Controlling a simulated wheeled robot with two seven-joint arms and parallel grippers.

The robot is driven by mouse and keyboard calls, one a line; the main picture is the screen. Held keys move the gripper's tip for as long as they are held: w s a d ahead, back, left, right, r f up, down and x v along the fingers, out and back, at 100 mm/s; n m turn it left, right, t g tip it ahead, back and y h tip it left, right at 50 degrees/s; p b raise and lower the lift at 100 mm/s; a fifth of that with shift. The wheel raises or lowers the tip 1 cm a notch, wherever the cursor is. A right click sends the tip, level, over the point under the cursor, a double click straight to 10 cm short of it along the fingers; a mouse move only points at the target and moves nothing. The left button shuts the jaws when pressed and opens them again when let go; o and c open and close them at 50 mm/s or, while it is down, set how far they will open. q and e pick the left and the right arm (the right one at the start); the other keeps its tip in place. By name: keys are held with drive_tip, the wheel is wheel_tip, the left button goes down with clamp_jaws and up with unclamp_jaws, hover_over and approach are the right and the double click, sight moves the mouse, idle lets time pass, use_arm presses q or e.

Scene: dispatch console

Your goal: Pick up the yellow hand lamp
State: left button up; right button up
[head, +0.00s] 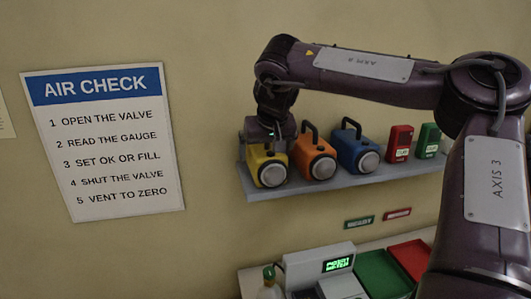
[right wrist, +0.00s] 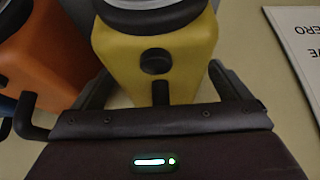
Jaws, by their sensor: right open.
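The yellow hand lamp (head: 268,168) stands at the left end of the wall shelf, its round lens facing out. My right gripper (head: 267,140) is above and behind its top in the head view, hiding its handle. In the right wrist view the yellow lamp (right wrist: 155,58) is between the two spread fingers of my right gripper (right wrist: 163,85), with a dark round knob on its face. The jaws are open, and I cannot tell whether either finger touches the lamp. My left gripper is not in view.
An orange lamp (head: 315,162) stands close right of the yellow one, then a blue lamp (head: 357,150), a red box (head: 400,142) and a green box (head: 428,139) on the shelf (head: 340,182). Below are a meter (head: 322,266), a green tray (head: 383,272) and a red tray (head: 412,256).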

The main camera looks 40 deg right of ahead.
drive_tip(key=shift+s+a+r, duration=0.1)
drive_tip(key=shift+s+a, duration=0.05)
drive_tip(key=shift+c, duration=1.7)
drive_tip(key=c, duration=1)
drive_tip(key=shift+c, duration=0.7)
drive_tip(key=shift+r, duration=0.15)
